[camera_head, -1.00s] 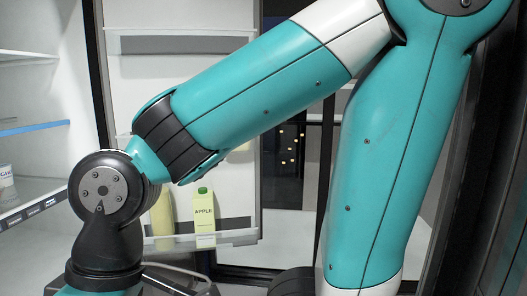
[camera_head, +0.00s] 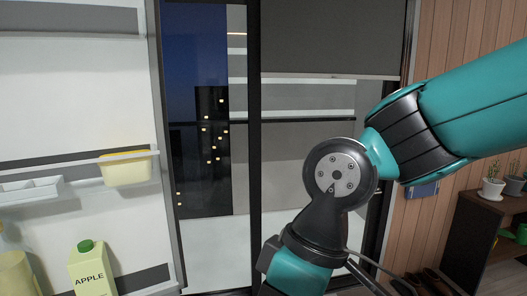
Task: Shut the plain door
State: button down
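The door (camera_head: 80,100) stands open at the left, with its white inner side facing me. Its shelves hold an apple juice carton (camera_head: 90,272) with a green cap, a yellow tub (camera_head: 126,170) and a pale bottle at the lower left. The door's dark right edge is upright beside the window. My teal arm comes in from the right, with its dark wrist joint in front of the window, apart from the door in the picture. My gripper is below the frame and hidden.
A window (camera_head: 205,130) with a night view and a partly lowered grey blind (camera_head: 330,38) is behind. At the right are a wood-panelled wall (camera_head: 440,45) and a dark shelf (camera_head: 480,225) with potted plants (camera_head: 493,187) on it and shoes below.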

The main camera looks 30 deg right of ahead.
aim_at(81, 81)
jog(key=z, duration=0.9)
jog(key=i, duration=2.9)
jog(key=u, duration=2.2)
